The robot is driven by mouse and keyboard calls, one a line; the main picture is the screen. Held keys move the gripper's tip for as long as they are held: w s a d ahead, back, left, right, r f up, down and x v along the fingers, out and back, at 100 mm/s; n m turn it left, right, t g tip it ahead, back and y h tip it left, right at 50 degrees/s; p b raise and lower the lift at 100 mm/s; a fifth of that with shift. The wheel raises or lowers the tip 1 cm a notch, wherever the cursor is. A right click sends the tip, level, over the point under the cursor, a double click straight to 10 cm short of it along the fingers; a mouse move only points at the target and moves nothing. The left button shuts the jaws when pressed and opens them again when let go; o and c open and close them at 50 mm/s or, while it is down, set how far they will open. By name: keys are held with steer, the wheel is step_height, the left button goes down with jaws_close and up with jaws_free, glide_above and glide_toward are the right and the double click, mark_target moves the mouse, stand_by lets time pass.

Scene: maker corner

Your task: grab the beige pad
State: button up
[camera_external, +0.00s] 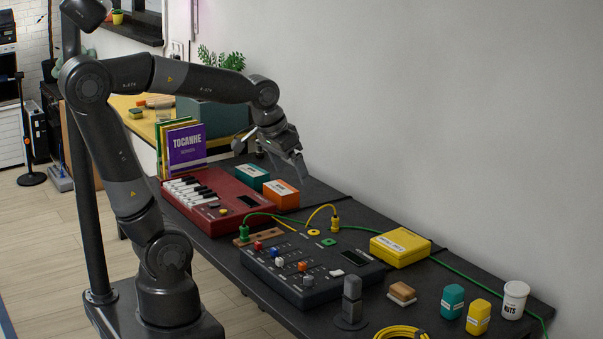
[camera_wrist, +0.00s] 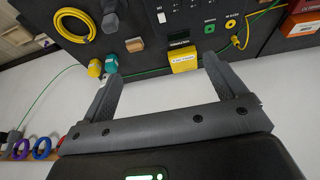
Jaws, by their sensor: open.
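My gripper (camera_external: 277,162) is open and empty, raised in the air above the far part of the table, well away from the pad. Its two spread fingers show in the wrist view (camera_wrist: 162,70).
A teal container (camera_external: 452,302), a yellow container (camera_external: 478,317) and a white jar (camera_external: 515,299) stand right of the pad. A yellow box (camera_external: 400,248) lies behind it. The mixer (camera_external: 305,282), a dark stand (camera_external: 351,303) and a coiled yellow cable (camera_external: 402,333) are nearby.

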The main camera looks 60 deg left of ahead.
steer(key=w+d+f+g, duration=0.1)
steer(key=w+d+f, duration=0.3)
steer(key=w, duration=0.5)
steer(key=g, duration=0.3)
glide_above(403, 288)
steer(key=s, duration=0.1)
step_height(403, 288, down, 25)
steer(key=shift+s+d+r, duration=0.1)
steer(key=shift+f, duration=0.6)
steer(key=f, duration=0.2)
steer(key=w+f, duration=0.1)
steer(key=f, duration=0.1)
steer(key=shift+w+a, duration=0.15)
steer(key=shift+a, duration=0.05)
steer(key=shift+f, duration=0.5)
steer(key=shift+c, duration=0.4)
